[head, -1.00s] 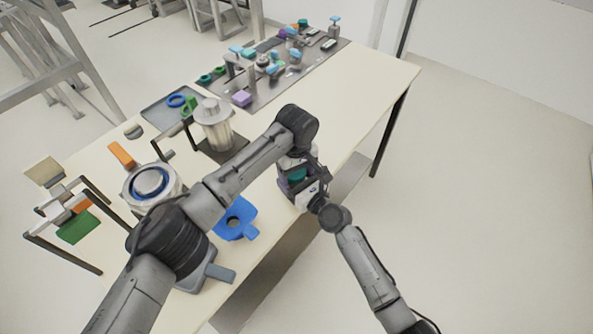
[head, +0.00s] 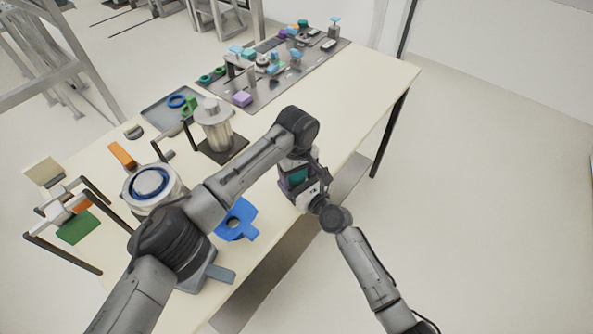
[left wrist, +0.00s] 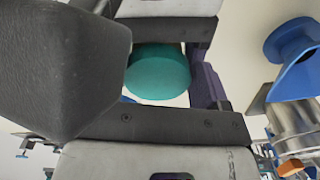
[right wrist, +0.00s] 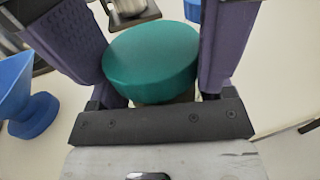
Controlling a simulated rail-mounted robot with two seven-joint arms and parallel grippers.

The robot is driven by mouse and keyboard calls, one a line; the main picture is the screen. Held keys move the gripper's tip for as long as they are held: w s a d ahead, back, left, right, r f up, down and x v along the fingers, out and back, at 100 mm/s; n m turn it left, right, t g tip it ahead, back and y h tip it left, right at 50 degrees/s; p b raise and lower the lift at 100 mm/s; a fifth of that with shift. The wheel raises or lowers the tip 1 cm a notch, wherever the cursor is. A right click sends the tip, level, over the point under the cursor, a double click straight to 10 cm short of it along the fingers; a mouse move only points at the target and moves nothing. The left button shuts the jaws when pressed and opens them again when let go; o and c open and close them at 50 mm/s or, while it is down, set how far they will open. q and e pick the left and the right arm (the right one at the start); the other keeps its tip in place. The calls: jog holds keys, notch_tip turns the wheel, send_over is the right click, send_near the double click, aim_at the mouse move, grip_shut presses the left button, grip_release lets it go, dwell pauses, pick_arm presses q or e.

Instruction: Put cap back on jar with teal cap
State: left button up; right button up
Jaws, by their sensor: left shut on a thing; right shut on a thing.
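The teal cap (head: 297,175) is between my two grippers, over the near table edge. It fills the middle of the right wrist view (right wrist: 152,55) and also shows in the left wrist view (left wrist: 158,74). My left gripper (head: 297,166) comes down from above and is shut on the cap. My right gripper (head: 306,190) meets it from the front right, shut on the jar. Of the jar, only a small tan piece (right wrist: 165,98) shows under the cap in the right wrist view. The grippers hide the rest, and whether the cap is seated cannot be told.
A blue funnel-like part (head: 240,222) stands left of the grippers. A metal cylinder (head: 214,128), a pot with a blue ring (head: 152,184) and a grey tray (head: 165,112) stand farther left. A plate with several small parts (head: 250,95) lies at the back. The right table end is clear.

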pick_arm(q)
jog(key=shift+s+d+f, duration=0.2)
jog(key=shift+d, duration=0.3)
pick_arm(e)
jog(key=shift+a, duration=0.3)
pick_arm(q)
jog(key=o, duration=0.6)
jog(key=shift+f, duration=0.1)
pick_arm(e)
jog(key=shift+r, duration=0.15)
pick_arm(q)
jog(key=shift+s+r, duration=0.1)
jog(key=shift+r, duration=0.6)
pick_arm(e)
jog(key=shift+s, duration=0.1)
pick_arm(q)
jog(key=r, duration=0.3)
jog(key=shift+w+a, duration=0.1)
jog(key=shift+w, duration=0.1)
pick_arm(e)
jog(key=shift+f, duration=0.25)
jog(key=shift+d, duration=0.1)
pick_arm(q)
jog(key=shift+a, duration=0.1)
jog(key=shift+c, duration=0.2)
pick_arm(e)
jog(key=shift+d, duration=0.1)
